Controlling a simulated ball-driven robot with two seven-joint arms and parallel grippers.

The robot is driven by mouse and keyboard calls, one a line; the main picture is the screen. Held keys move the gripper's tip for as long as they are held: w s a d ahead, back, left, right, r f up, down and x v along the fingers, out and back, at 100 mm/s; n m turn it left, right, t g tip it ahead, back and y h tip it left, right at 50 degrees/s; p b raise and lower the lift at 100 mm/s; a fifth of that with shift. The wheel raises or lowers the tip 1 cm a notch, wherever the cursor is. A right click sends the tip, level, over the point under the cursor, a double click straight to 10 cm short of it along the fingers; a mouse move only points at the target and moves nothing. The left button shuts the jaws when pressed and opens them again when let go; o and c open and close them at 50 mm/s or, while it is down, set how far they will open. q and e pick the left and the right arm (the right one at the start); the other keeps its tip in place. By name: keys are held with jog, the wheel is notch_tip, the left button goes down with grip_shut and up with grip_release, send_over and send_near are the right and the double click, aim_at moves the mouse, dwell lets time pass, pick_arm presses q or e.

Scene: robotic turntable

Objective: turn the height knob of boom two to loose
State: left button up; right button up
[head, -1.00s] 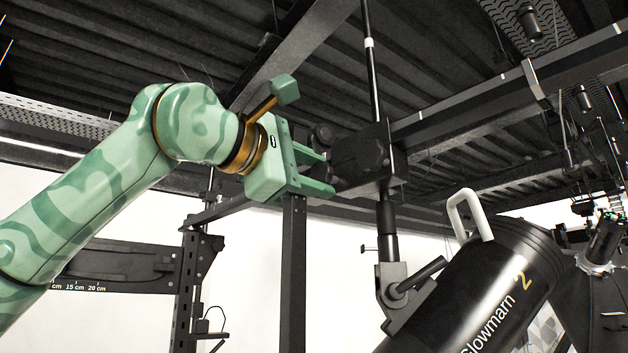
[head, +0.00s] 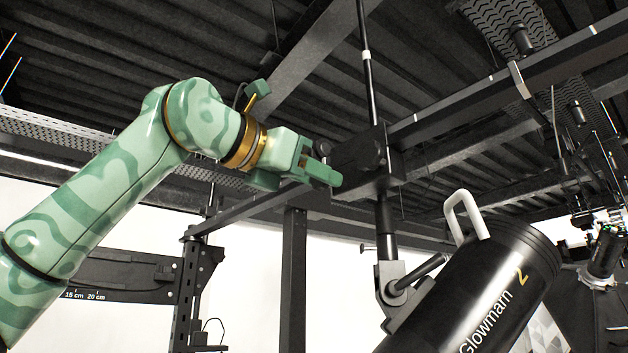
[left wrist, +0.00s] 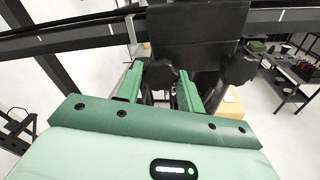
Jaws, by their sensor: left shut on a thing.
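Boom two's dark clamp block (head: 391,160) sits where the thin vertical rod (head: 369,85) meets the horizontal boom. The black lamp marked 2 (head: 500,285) hangs below it. My left gripper (head: 333,176) is at the left side of the block. In the left wrist view, its two green fingers (left wrist: 161,88) are shut on a dark lobed knob (left wrist: 160,73) in front of the block. A second dark knob (left wrist: 239,70) shows right of the fingers, apart from them. The gripper hides the held knob in the head view. My right gripper is not in view.
A dark upright post (head: 293,270) stands just below my left gripper. Overhead beams (head: 450,115) run close around the clamp. A grey shelf unit (left wrist: 290,80) stands on the floor at the right of the wrist view.

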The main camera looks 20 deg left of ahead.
pick_arm(q)
jog(key=shift+n+b, duration=0.4)
jog(key=shift+n, duration=1.2)
jog(key=o, duration=1)
jog(key=shift+s+a, duration=0.1)
jog(key=b+v, duration=0.4)
jog(key=v, duration=1.2)
jog(key=shift+s+a+r, duration=0.1)
jog(key=shift+s+a, duration=0.05)
jog(key=shift+a, duration=0.1)
